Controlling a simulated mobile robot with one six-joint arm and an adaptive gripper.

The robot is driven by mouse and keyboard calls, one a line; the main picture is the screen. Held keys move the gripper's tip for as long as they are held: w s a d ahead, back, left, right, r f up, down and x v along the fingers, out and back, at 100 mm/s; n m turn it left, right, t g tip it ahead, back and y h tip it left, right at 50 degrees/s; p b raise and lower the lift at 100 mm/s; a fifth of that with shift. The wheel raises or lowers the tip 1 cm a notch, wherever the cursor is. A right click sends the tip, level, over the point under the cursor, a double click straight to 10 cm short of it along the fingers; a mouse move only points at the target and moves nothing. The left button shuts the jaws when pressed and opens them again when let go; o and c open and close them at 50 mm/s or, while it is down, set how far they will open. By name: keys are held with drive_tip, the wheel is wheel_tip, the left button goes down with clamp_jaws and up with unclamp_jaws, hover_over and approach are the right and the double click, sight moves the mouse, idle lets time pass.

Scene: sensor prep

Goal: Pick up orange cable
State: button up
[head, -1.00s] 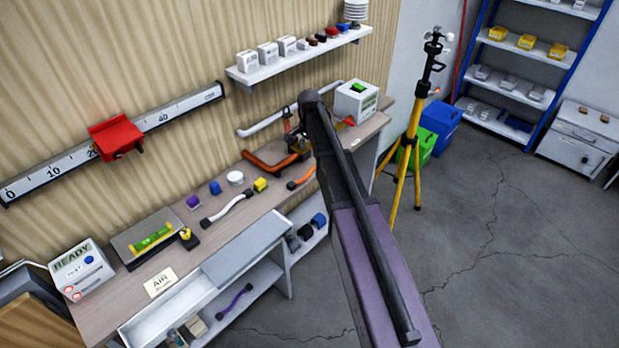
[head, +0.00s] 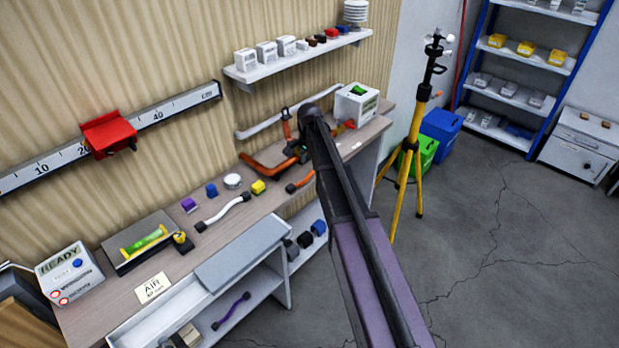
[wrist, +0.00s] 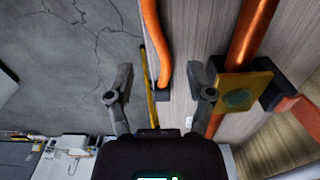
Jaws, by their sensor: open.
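The orange cable (head: 301,182), short and with a dark end, lies near the front edge of the workbench in the head view. My arm hides its right part there. In the wrist view the orange cable (wrist: 154,42) runs from the top edge down to a dark end between the fingers, over the wood-grain surface. My gripper (wrist: 162,84) is open, with one finger on each side of that end. Nothing is clamped; I cannot tell the remaining gap in depth. In the head view my arm largely hides the gripper.
A thicker orange pipe (wrist: 249,38) with a yellow plate (wrist: 241,92) stands close to the right finger. On the bench (head: 160,290) lie a white cable (head: 222,212), small coloured blocks and a white box (head: 357,103). A yellow tripod (head: 411,150) stands right of the bench.

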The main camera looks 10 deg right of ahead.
sight(309, 174)
drive_tip(key=shift+f, duration=0.15)
drive_tip(key=shift+s+f+b, duration=0.1)
drive_tip(key=shift+f+b, duration=2.4)
drive_tip(key=shift+b, duration=0.15)
clamp_jaws()
